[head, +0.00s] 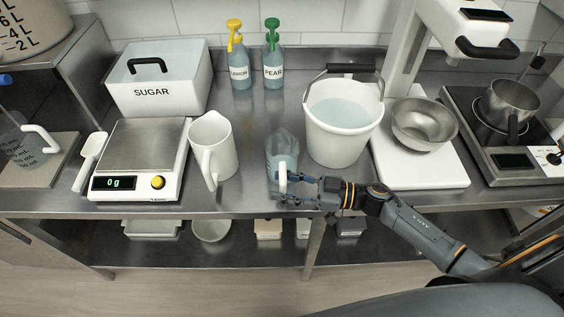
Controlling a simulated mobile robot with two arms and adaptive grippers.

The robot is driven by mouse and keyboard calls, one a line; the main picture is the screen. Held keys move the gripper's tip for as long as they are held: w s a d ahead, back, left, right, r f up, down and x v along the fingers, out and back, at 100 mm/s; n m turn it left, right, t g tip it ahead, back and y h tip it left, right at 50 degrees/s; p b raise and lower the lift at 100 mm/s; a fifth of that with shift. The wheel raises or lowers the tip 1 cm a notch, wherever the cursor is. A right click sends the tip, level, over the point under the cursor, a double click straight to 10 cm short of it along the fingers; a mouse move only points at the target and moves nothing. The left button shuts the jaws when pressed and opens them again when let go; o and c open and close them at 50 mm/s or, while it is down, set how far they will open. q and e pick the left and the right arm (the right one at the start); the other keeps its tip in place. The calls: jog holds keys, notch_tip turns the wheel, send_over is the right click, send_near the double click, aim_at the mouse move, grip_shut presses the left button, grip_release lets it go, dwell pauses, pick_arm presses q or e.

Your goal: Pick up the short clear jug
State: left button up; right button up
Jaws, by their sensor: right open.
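The short clear jug (282,147) stands on the steel counter, between the white pitcher and the white bucket. It is see-through with a bluish tint, and its white handle (282,176) faces the front edge. My right gripper (284,186) is at the front of the jug, with its open fingers around or beside the handle. I cannot tell whether the fingers touch it. The gripper hides the lower front of the jug. My left gripper does not show.
A white pitcher (213,150) stands just left, beside a scale (140,150) reading 0 g. A bucket of liquid (343,120) stands close on the right. Lemon (237,70) and pear (273,72) bottles are behind. A steel bowl (424,124) and a pot (510,105) stand farther right.

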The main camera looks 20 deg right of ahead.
jog(key=shift+w+a, duration=0.2)
jog(key=shift+a, duration=0.1)
jog(key=shift+d, duration=0.1)
jog(key=shift+c, duration=1.2)
grip_shut()
jog(key=shift+r, duration=0.15)
jog(key=shift+r+b, duration=0.3)
jog(key=shift+r, duration=0.35)
jog(key=s+a+r+b, duration=0.2)
jog(key=s+a+r, duration=0.1)
jog(key=s+r, duration=0.8)
jog(key=s, duration=0.2)
jog(key=shift+s+a+r, duration=0.25)
jog(key=shift+s, duration=0.1)
